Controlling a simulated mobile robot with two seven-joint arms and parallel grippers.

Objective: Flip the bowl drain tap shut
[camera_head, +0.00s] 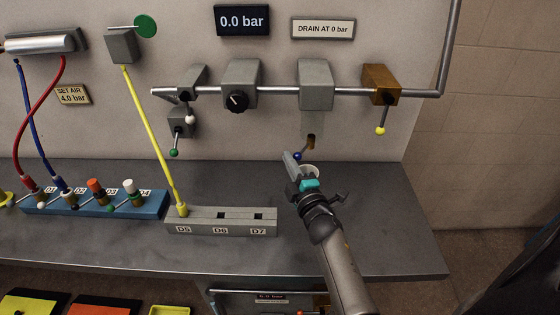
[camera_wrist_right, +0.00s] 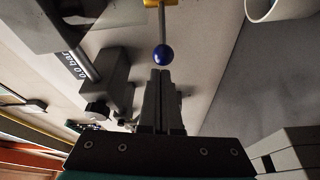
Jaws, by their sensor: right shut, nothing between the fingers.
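The bowl drain tap has a blue ball (camera_head: 297,156) on its lever, below the brass fitting (camera_head: 311,141) under the grey filter unit (camera_head: 315,84). In the right wrist view the blue ball (camera_wrist_right: 163,54) hangs on a thin rod from a yellow brass part (camera_wrist_right: 159,3), just beyond my fingertips. My right gripper (camera_head: 289,156) is shut and empty, its tips close beside the ball. The closed fingers also show in the wrist view (camera_wrist_right: 161,73). I cannot tell whether they touch the ball. My left gripper is not in view.
A white cup (camera_head: 313,168) stands on the bench behind my right gripper. A grey block (camera_head: 220,222) with several sockets lies to the left. Taps with yellow (camera_head: 380,131), white (camera_head: 190,119) and green (camera_head: 174,153) balls hang from the pipe. The gauge reads 0.0 bar (camera_head: 242,21).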

